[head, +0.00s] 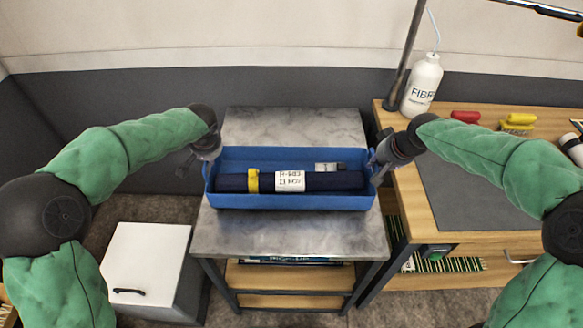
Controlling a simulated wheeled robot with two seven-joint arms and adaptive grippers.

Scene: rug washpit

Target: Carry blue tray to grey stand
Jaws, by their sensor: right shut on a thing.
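The blue tray (290,202) is level in the middle of the head view, over the marbled top of the grey stand (290,238). I cannot tell whether it rests on the top or hangs just above it. In it lie a dark roll (335,181) with a yellow band and white label, and a small silvery item (330,167) behind it. My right gripper (375,165) is shut on the tray's right end. My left gripper (200,160) is at the tray's left end, its fingertips partly hidden, so its grip is unclear.
A wooden bench (415,215) stands close on the right, with a white bottle (422,85), a red item (465,117) and a yellow brush (518,122). A white cabinet (148,260) is at lower left. The stand has wooden shelves (290,276) below. A wall closes the back.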

